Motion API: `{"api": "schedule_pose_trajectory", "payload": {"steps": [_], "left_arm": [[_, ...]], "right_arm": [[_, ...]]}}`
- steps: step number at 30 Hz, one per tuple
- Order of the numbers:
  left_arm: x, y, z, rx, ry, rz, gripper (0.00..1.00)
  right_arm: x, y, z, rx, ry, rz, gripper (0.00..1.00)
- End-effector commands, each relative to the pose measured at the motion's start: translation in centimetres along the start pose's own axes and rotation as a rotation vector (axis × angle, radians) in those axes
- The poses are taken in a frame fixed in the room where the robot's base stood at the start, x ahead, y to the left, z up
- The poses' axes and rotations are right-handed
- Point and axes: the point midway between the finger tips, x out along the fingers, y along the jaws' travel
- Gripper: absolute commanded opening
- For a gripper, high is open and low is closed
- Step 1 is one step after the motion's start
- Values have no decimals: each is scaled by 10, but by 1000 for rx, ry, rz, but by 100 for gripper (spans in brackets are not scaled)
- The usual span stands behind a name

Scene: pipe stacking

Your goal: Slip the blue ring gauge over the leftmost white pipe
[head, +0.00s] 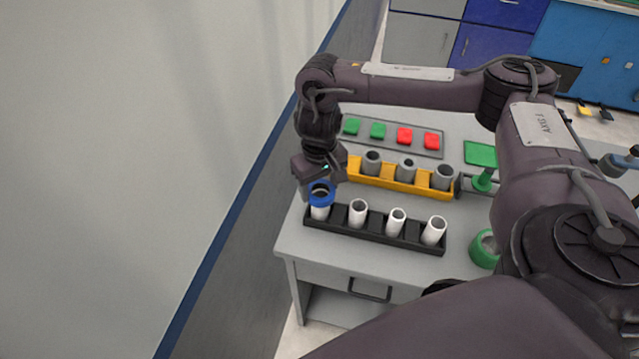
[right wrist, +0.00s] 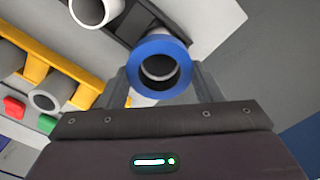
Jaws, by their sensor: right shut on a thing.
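The blue ring gauge (head: 321,200) is at the top of the leftmost white pipe (head: 320,213), which stands upright in a black rack (head: 375,233). My right gripper (head: 320,187) is above that pipe and shut on the ring. In the right wrist view the ring (right wrist: 146,49) sits between the two fingers, and a pale rim with a dark bore shows inside it. The ring looks lined up with the pipe; I cannot tell whether it is around the pipe's top or just above it. My left gripper is not in view.
Several white pipes, one of them here (head: 358,212), stand in the black rack to the right. Behind it a yellow rack (head: 381,180) holds grey pipes. A panel (head: 391,136) with green and red blocks is farther back. A green ring-shaped object (head: 483,252) is at right.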

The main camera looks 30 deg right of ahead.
Motion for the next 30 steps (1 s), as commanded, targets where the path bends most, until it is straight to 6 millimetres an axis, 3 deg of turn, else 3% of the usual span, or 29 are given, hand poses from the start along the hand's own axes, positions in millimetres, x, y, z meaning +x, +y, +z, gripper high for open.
{"api": "schedule_pose_trajectory", "payload": {"steps": [30], "left_arm": [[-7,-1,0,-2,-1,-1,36]], "right_arm": [[2,0,0,-1,1,0,34]]}}
